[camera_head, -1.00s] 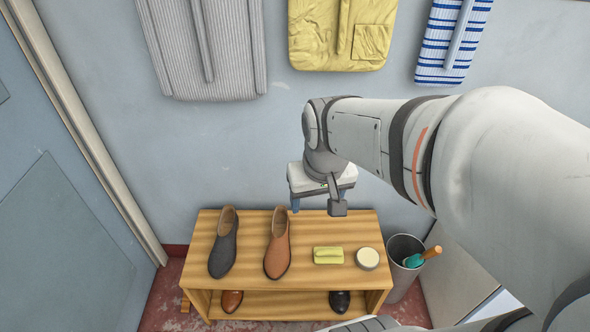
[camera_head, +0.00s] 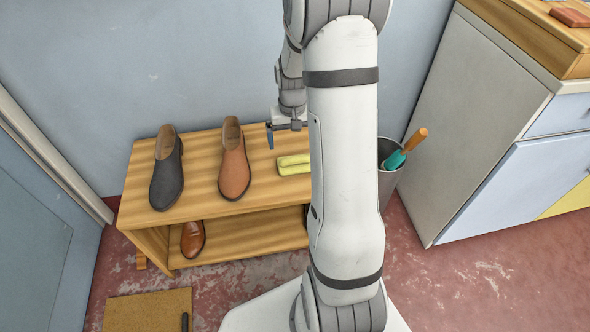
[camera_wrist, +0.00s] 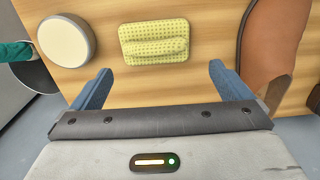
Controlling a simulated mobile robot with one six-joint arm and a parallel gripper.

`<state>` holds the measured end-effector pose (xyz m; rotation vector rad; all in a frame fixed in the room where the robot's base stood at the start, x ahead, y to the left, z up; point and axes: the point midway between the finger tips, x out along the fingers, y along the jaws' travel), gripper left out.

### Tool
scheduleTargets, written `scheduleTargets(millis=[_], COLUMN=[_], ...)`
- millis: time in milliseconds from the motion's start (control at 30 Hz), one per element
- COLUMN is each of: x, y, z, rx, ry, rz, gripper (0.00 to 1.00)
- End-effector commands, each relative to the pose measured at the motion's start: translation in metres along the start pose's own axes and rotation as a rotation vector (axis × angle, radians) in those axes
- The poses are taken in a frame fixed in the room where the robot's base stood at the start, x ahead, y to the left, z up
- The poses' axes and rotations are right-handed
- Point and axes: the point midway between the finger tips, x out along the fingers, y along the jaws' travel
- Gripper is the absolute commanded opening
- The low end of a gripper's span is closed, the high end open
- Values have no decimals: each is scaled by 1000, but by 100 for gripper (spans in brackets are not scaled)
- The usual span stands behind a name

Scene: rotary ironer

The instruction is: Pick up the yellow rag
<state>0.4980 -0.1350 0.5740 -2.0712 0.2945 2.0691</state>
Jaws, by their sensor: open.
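The yellow rag (camera_head: 293,164) lies folded on the top of the wooden shoe bench, right of the brown shoe. In the wrist view the rag (camera_wrist: 153,42) lies flat with a raised fold, ahead of the fingers and between their lines. My gripper (camera_wrist: 158,82) is open and empty, its two blue fingers apart. The gripper is not touching the rag as far as I can see.
The bench (camera_head: 205,153) also bears a dark shoe (camera_head: 167,170) and a brown shoe (camera_head: 234,160). A round pale tin (camera_wrist: 66,40) sits beside the rag.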

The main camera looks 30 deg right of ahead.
Motion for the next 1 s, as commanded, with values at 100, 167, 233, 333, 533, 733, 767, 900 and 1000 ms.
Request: scheduleTargets(millis=[100, 167, 233, 333, 533, 733, 767, 900, 1000], x=[16, 22, 28, 37, 68, 76, 75, 75, 75], y=[1, 1, 1, 3, 8, 8, 8, 8, 8], z=[0, 0, 0, 1, 2, 2, 2, 2, 2], rx=[1, 0, 0, 1, -1, -1, -1, -1, -2], ry=[-3, -3, -2, -3, -4, -1, 0, -1, -1], rz=[0, 0, 0, 0, 0, 0, 0, 0, 0], gripper=[98, 98, 98, 98, 98, 98, 98, 94, 86])
